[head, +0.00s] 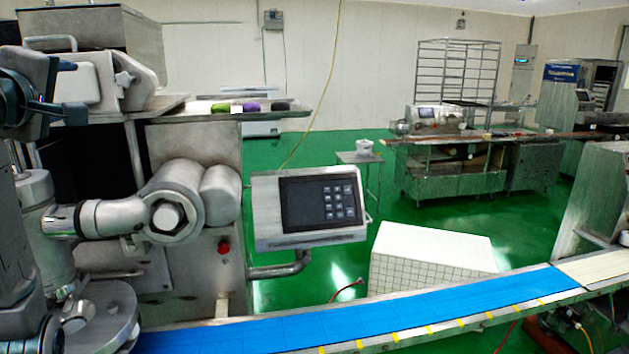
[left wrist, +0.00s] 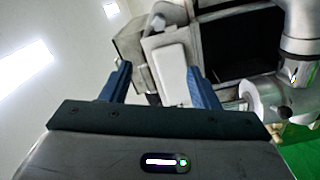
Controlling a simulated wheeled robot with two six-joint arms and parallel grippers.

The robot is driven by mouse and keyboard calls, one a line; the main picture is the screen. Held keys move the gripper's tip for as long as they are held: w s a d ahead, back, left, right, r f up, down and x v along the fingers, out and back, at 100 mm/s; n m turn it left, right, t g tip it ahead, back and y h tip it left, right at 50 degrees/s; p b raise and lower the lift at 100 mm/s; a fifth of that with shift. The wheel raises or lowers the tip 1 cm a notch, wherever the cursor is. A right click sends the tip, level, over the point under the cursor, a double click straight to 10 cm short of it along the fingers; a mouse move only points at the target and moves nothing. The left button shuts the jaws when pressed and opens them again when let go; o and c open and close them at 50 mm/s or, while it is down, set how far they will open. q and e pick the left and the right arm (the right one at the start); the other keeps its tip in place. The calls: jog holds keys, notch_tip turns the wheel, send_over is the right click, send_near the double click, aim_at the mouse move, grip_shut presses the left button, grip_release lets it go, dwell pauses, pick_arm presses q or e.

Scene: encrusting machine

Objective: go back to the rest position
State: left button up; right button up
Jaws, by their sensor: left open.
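My left gripper (head: 68,88) is at the far left of the head view, raised in front of the upper part of the encrusting machine (head: 195,140). Its two dark blue fingers also show in the left wrist view (left wrist: 160,84), spread apart with nothing held between them. Beyond the fingers in that view is a pale grey block-shaped part of the machine (left wrist: 172,72). I cannot tell how far the fingertips are from it. My right gripper is not in view.
A blue conveyor belt (head: 350,321) runs across the front. A control panel (head: 310,207) stands out from the machine. A tray (head: 290,110) holds several small coloured items. A white tiled box (head: 430,255) stands behind the belt. Green floor is open beyond.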

pick_arm(q)
jog(key=d+f+m+g+h, duration=0.1)
jog(key=d+f+m+g, duration=0.15)
jog(key=f, duration=1.15)
jog(key=s+d+f+m+g+h, duration=0.1)
jog(key=d+f+m+g, duration=0.2)
jog(key=f, duration=1)
jog(key=d+f+m+g+h, duration=0.15)
jog(key=f+m, duration=0.25)
jog(key=f, duration=1)
jog(key=s+d+f+m+g, duration=0.3)
jog(key=s+f+m+g, duration=0.1)
jog(key=s+f, duration=1)
jog(key=s+d+f+m+g, duration=0.35)
jog(key=s+f, duration=0.85)
jog(key=s, duration=0.4)
jog(key=a+f, duration=0.2)
jog(key=f, duration=1.4)
jog(key=a+f, duration=0.2)
jog(key=f, duration=1.4)
jog(key=s+f+g, duration=0.1)
jog(key=s+f, duration=1.6)
jog(key=s, duration=0.1)
jog(key=shift+s+a+g, duration=0.3)
jog(key=shift+g, duration=0.05)
